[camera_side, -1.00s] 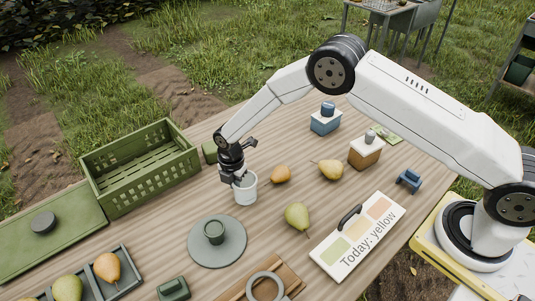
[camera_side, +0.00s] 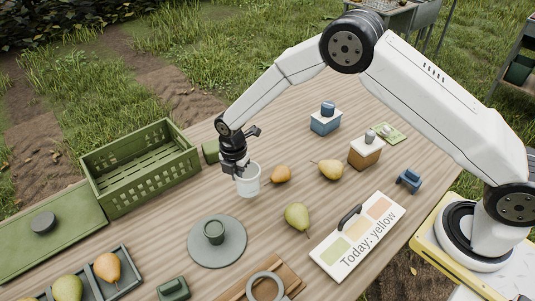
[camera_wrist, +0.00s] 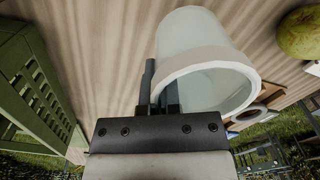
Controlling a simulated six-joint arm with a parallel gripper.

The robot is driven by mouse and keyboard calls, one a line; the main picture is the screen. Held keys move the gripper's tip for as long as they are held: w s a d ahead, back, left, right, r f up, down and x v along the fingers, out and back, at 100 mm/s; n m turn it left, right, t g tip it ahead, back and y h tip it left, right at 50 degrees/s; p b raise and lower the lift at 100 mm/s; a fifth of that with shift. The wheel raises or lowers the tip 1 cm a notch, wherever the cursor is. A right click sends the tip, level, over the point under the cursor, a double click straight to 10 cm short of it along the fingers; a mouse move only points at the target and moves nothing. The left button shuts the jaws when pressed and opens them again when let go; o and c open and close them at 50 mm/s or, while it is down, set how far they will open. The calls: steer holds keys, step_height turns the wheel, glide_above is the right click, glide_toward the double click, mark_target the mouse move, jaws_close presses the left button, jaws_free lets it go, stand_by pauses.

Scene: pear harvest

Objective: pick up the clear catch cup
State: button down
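The clear catch cup (camera_side: 249,180) is whitish and translucent, and upright in the side view. My gripper (camera_side: 239,176) is at its left side and appears shut on the cup's wall near the rim. The cup seems to hang slightly above the wooden table. In the wrist view the cup (camera_wrist: 205,62) fills the upper middle, its open mouth towards the camera. The dark fingers (camera_wrist: 160,95) are at the left edge of its rim; the exact contact is partly hidden.
A green crate (camera_side: 142,181) stands to the left. Loose pears (camera_side: 297,216) and a "Today: yellow" board (camera_side: 357,237) lie to the right. Blue (camera_side: 325,122) and brown (camera_side: 365,152) boxes stand behind.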

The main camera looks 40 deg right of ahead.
mark_target(249, 169)
steer(key=s+r, duration=0.2)
steer(key=s+d+r, duration=0.1)
steer(key=s+r, duration=0.1)
steer(key=r, duration=0.1)
steer(key=shift+s, duration=0.1)
steer(key=s+d+r, duration=0.2)
steer(key=s+r, duration=0.1)
steer(key=s, duration=0.5)
steer(key=shift+r, duration=0.25)
steer(key=shift+s, duration=0.1)
